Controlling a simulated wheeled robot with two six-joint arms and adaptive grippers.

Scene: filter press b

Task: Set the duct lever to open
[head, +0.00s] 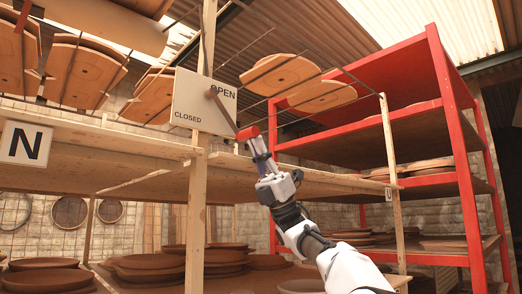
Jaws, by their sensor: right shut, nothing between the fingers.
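The duct lever (224,110) is a brown bar on a white sign plate (188,106). It runs from a pivot on the plate down and right to a red handle (246,133). The plate reads OPEN at upper right and CLOSED at lower left. The lever slants below the word OPEN, to the right of CLOSED. My right gripper (256,145) is shut and empty just below and right of the red handle. Its fingertips look close to the handle; I cannot tell whether they touch. My left gripper is out of view.
The plate is fixed to a wooden post (196,220) of a shelf rack. A wooden shelf (80,150) extends left, with stacked round terracotta pieces (150,268) below. A red metal rack (460,160) stands at right. Flat boards hang on rods overhead.

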